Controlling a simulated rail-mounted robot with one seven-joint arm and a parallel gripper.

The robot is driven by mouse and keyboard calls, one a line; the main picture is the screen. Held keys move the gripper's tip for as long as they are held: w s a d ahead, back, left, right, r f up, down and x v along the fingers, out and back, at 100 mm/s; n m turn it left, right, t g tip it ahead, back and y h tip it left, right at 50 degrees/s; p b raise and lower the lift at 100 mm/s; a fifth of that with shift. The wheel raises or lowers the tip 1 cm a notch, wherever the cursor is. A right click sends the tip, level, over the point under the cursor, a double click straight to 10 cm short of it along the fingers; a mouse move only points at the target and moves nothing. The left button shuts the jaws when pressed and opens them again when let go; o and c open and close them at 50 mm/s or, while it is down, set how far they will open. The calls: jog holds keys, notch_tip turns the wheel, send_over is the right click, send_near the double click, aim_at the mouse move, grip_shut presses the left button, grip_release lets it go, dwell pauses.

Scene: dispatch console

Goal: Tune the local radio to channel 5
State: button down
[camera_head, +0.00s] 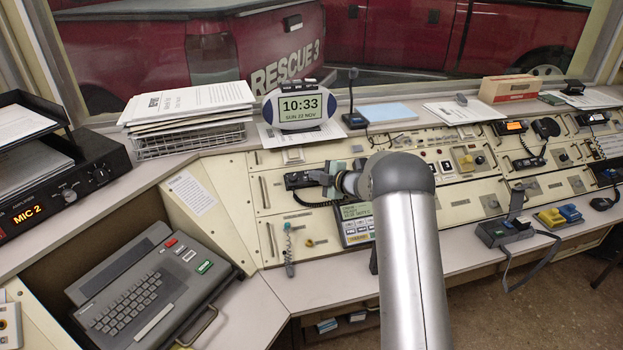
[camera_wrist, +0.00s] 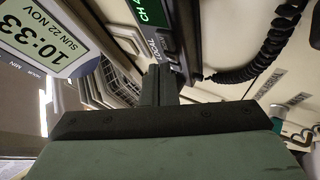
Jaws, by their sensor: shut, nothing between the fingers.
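The local radio (camera_head: 298,181) is a dark unit set in the cream console, left of my arm. In the wrist view its green display (camera_wrist: 150,12) is cut off by the top edge and seems to read "CH 4". My gripper (camera_wrist: 157,72) is shut and empty, with its fingertips at or very close to the radio's dark front, just below the display. I cannot tell whether they touch. The radio's knob or buttons are not clearly visible behind the fingers. In the head view my gripper (camera_head: 334,183) is small, beside the radio's right end and partly hidden by my arm.
A coiled cord (camera_wrist: 272,50) hangs close to the radio. The clock (camera_head: 299,107) reading 10:33 stands on the ledge above. A keypad screen panel (camera_head: 356,224) lies below my gripper. Other radios, one with an orange display (camera_head: 510,127), sit farther right.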

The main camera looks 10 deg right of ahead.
jog(key=shift+w+f, duration=0.1)
jog(key=shift+f, duration=0.1)
jog(key=shift+r, duration=0.1)
dwell(0.4)
jog(key=shift+s+r, duration=0.35)
jog(key=shift+r, duration=0.15)
jog(key=shift+s+d+r+p, duration=0.1)
jog(key=shift+s+r+p, duration=0.15)
jog(key=shift+s+r, duration=0.35)
jog(key=shift+s+r+p, duration=0.2)
jog(key=shift+s+r, duration=0.1)
jog(key=shift+r, duration=0.45)
jog(key=shift+s+d+r+p, duration=0.1)
jog(key=shift+s+r+p, duration=0.15)
jog(key=shift+s+r, duration=0.35)
jog(key=shift+w+r, duration=0.15)
jog(key=shift+r, duration=0.05)
